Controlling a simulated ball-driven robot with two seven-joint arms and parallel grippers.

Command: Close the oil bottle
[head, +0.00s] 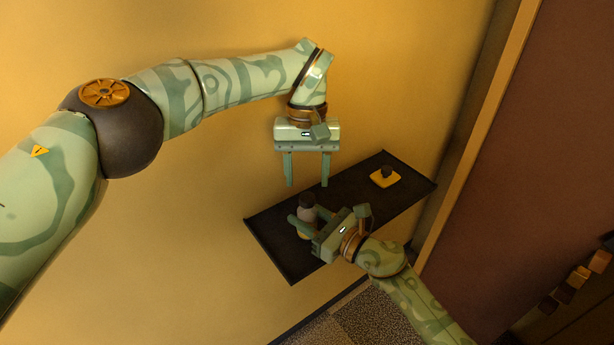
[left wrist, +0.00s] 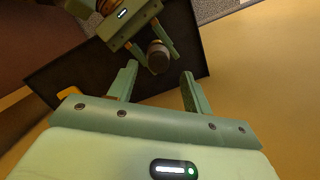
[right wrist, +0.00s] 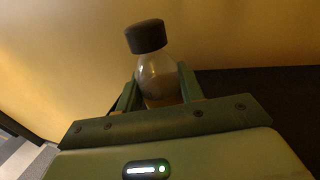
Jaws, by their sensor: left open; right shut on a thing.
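The oil bottle (head: 307,214) stands on the dark shelf, with a dark cap (head: 306,199) on its top. In the right wrist view the bottle (right wrist: 157,80) is clear glass with brownish contents low down, and the dark cap (right wrist: 146,36) sits over its neck; I cannot tell whether it is tight. My right gripper (head: 304,222) is shut on the bottle's body from the side. My left gripper (head: 307,185) is open and empty, fingers pointing down, above and behind the bottle, apart from it. In the left wrist view the capped bottle (left wrist: 158,57) lies just beyond the fingertips.
The dark shelf (head: 276,246) runs along the yellow wall (head: 230,150). A yellow piece with a dark knob (head: 385,176) sits at its far right end. The shelf between it and the bottle is clear. A brown panel (head: 520,140) stands to the right.

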